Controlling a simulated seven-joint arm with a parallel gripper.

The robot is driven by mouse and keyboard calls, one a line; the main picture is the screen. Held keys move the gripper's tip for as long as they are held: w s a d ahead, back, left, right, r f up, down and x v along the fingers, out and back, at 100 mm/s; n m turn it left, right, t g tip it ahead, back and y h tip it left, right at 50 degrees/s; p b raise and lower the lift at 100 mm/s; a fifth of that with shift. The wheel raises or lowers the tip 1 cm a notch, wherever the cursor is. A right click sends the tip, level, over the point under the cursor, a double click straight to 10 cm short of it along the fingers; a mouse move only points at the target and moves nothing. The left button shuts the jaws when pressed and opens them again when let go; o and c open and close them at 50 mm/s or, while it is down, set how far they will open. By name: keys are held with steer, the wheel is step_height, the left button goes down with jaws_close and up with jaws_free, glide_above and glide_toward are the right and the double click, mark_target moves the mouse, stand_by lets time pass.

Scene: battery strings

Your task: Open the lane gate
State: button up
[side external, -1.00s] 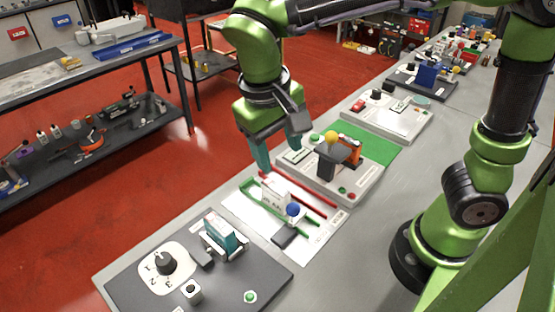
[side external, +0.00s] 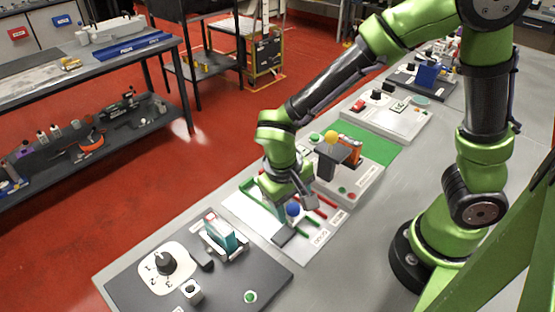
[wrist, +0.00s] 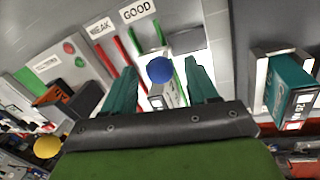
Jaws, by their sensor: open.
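The lane gate's blue ball knob (side external: 293,209) stands on the white lane board (side external: 240,207), which has red and green rails. In the wrist view the blue knob (wrist: 159,70) shows between my two teal fingers, with a pale labelled body below it. My gripper (wrist: 160,66) is open, one finger on each side of the knob in that view; I cannot tell whether either touches it. In the side view my gripper (side external: 281,194) is low over the board and hides much of the pale body. A dark block (side external: 283,237) lies beside the knob.
A dark panel with a dial (side external: 166,264) and a teal battery in a holder (side external: 222,236) lies in front. A grey station with a yellow ball (side external: 331,137) and an orange part stands behind. WEAK (wrist: 100,28) and GOOD (wrist: 138,11) labels mark the lanes.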

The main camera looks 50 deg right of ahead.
steer(key=shift+d+f, duration=0.1)
steer(key=shift+f, duration=0.2)
jaws_close()
steer(key=shift+a, duration=2.65)
steer(key=shift+c, duration=1.2)
jaws_free()
steer(key=shift+a, duration=0.1)
steer(key=shift+o, duration=1.2)
